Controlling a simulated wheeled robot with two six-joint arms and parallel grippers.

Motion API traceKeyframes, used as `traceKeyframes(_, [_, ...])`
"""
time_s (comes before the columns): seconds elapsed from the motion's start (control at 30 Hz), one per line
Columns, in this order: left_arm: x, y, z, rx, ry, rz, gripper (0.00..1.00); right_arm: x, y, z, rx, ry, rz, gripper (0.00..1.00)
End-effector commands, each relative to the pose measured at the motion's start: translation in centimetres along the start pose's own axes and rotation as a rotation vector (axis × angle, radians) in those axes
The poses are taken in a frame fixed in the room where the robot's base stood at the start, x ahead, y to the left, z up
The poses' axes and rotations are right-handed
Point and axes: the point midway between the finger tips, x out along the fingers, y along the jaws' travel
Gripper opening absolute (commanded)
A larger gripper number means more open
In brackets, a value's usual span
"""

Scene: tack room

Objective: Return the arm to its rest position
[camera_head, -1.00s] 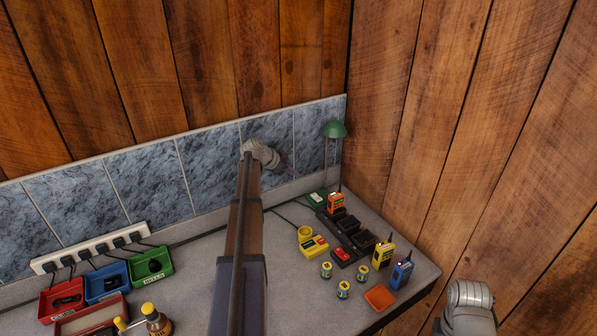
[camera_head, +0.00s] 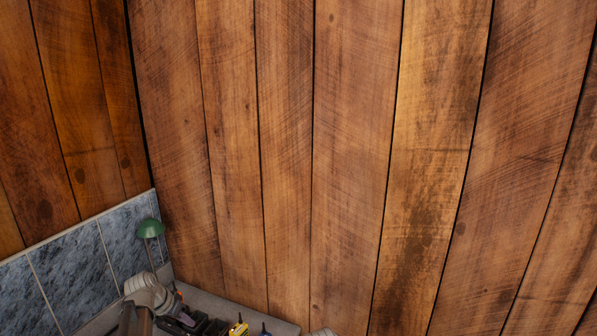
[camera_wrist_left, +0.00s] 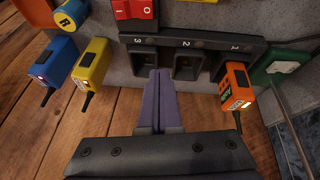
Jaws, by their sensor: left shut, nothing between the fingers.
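My left gripper (camera_wrist_left: 160,100) shows in the left wrist view with its two purple fingers together and nothing between them. Its fingertips appear in front of the black charger rack (camera_wrist_left: 207,42), near slot 3; I cannot tell the exact gap. In the head view my left arm's grey wrist (camera_head: 147,295) is low at the left, and the fingers are not clear there. An orange radio (camera_wrist_left: 236,88) stands at slot 1. Slots 2 and 3 look empty. The right gripper is not in view.
A yellow radio (camera_wrist_left: 92,65) and a blue radio (camera_wrist_left: 55,62) stand beside the rack, with a yellow-and-blue can (camera_wrist_left: 72,17) near them. A green lamp (camera_head: 151,228) stands in the corner by the tiled strip (camera_head: 70,270). A plank wall (camera_head: 350,150) fills most of the head view.

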Motion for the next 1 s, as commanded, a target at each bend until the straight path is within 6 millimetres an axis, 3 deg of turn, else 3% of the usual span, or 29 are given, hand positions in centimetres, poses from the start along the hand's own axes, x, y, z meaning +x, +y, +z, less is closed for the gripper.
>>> traceKeyframes(0.03, [0.3,4.5,1.8,-0.019,-0.053,0.001,0.0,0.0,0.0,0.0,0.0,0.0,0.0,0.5])
traceKeyframes(0.1, [0.7,8.7,3.8,-0.067,-0.128,-0.017,0.0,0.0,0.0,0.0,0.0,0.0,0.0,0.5])
traceKeyframes(0.2, [0.7,14.0,7.0,-0.133,-0.222,-0.063,0.0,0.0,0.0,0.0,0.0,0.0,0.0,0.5])
traceKeyframes(0.4, [-0.6,21.2,13.3,-0.251,-0.344,-0.204,0.0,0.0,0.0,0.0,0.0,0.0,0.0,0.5])
traceKeyframes(0.5, [2.2,23.8,13.9,-0.177,-0.385,-0.208,0.0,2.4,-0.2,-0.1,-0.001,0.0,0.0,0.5])
traceKeyframes(0.7, [4.7,28.9,16.1,-0.027,-0.453,-0.213,0.0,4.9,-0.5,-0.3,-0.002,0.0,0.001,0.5])
traceKeyframes(0.83, [5.4,30.9,17.2,0.038,-0.481,-0.219,0.0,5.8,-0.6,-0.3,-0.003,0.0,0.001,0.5])
traceKeyframes(1.0, [5.6,31.9,17.7,0.069,-0.495,-0.223,0.0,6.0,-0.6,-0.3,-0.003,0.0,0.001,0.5])
